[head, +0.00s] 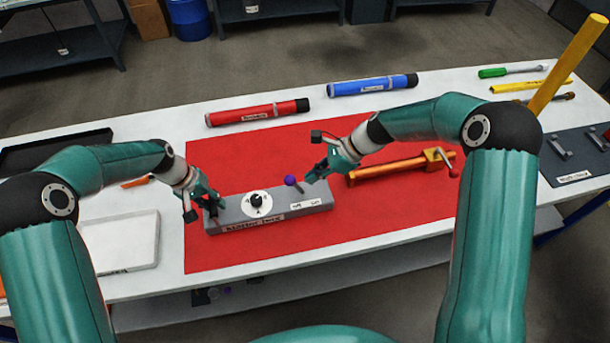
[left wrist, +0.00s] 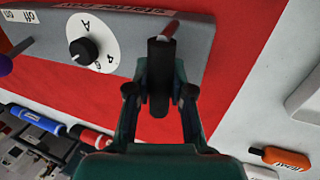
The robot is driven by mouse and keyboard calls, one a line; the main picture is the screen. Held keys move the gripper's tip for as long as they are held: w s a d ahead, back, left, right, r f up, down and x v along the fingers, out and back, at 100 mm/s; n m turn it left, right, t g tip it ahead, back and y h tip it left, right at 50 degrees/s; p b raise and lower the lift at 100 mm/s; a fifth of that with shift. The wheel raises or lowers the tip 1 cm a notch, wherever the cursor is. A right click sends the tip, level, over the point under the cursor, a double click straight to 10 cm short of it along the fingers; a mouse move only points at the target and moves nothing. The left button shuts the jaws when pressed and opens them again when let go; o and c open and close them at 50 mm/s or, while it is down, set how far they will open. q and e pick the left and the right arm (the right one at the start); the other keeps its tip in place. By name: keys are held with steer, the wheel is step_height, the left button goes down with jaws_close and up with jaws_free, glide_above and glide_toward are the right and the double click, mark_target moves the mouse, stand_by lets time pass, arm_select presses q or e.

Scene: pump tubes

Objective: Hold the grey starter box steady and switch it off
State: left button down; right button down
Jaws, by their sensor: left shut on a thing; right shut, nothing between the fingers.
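The grey starter box (head: 232,214) lies on the red mat, with a white dial and black knob (head: 257,200) on top. A lever with a purple ball (head: 290,180) stands near its right end, by small off and on labels; its rod leans left in the head view, and I cannot tell its switch position. My left gripper (head: 212,207) is at the box's left end, shut on the black handle (left wrist: 162,75), which also shows in the left wrist view. My right gripper (head: 308,181) is shut and empty, just right of the purple ball, seemingly apart from it.
Red (head: 257,113) and blue (head: 372,86) tubes lie along the back of the white table. A pale tray (head: 122,240) and a dark tray (head: 50,150) are at the left. The red mat (head: 350,235) is clear in front.

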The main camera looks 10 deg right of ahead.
arm_select(q)
steer(key=shift+a, duration=0.1)
arm_select(e)
steer(key=v, duration=1.1)
steer(key=shift+r, duration=0.25)
arm_select(q)
steer(key=c, duration=1)
jaws_free()
steer(key=shift+o, duration=0.2)
